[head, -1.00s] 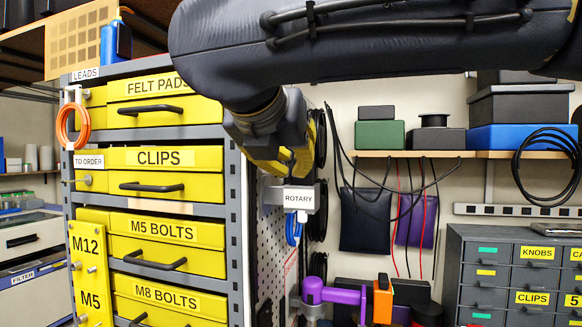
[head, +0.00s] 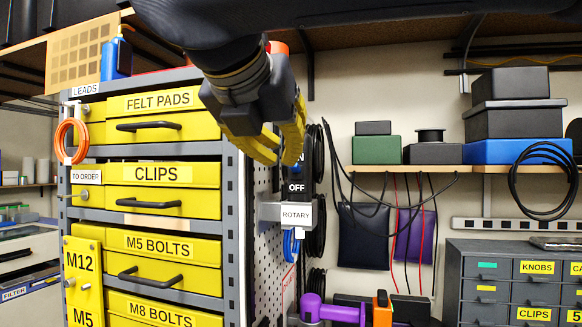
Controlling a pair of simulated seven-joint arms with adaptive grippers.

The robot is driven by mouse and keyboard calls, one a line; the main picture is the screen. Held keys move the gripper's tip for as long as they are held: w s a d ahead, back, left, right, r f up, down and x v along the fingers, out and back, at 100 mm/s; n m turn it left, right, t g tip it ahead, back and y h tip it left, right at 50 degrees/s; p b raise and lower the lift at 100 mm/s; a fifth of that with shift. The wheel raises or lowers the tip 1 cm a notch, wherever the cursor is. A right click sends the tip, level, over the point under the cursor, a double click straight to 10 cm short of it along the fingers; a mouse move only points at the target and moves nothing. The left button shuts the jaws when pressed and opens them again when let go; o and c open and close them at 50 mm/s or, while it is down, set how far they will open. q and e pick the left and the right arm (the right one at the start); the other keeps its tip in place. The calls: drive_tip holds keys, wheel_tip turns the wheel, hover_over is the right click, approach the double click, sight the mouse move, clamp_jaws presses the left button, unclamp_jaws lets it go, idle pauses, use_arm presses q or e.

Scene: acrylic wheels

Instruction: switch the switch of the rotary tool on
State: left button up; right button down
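The switch box (head: 295,200) is dark and narrow, mounted beside the pegboard right of the yellow drawers. Its OFF marking shows, and above it the ON marking is mostly covered by my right gripper. A white ROTARY label (head: 296,213) sits below OFF. The switch's lever is hidden or too small to make out, so its position cannot be told. My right gripper (head: 281,164) has yellow fingers pointing down, in front of the box's upper part. Its fingertips show close together; I cannot tell how far apart they are, or whether they touch the box. My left gripper is out of view.
Yellow drawers (head: 163,174) in a grey frame stand close on the left. A purple tool-like object (head: 314,309) and an orange piece (head: 382,310) lie below. Black cables hang just right of the box. A shelf (head: 500,168) with boxes is behind.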

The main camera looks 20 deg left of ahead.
drive_tip(key=shift+r+v, duration=0.15)
drive_tip(key=shift+v, duration=0.9)
drive_tip(key=shift+r+v, duration=0.2)
drive_tip(key=shift+v, duration=0.9)
drive_tip(key=shift+w, duration=0.25)
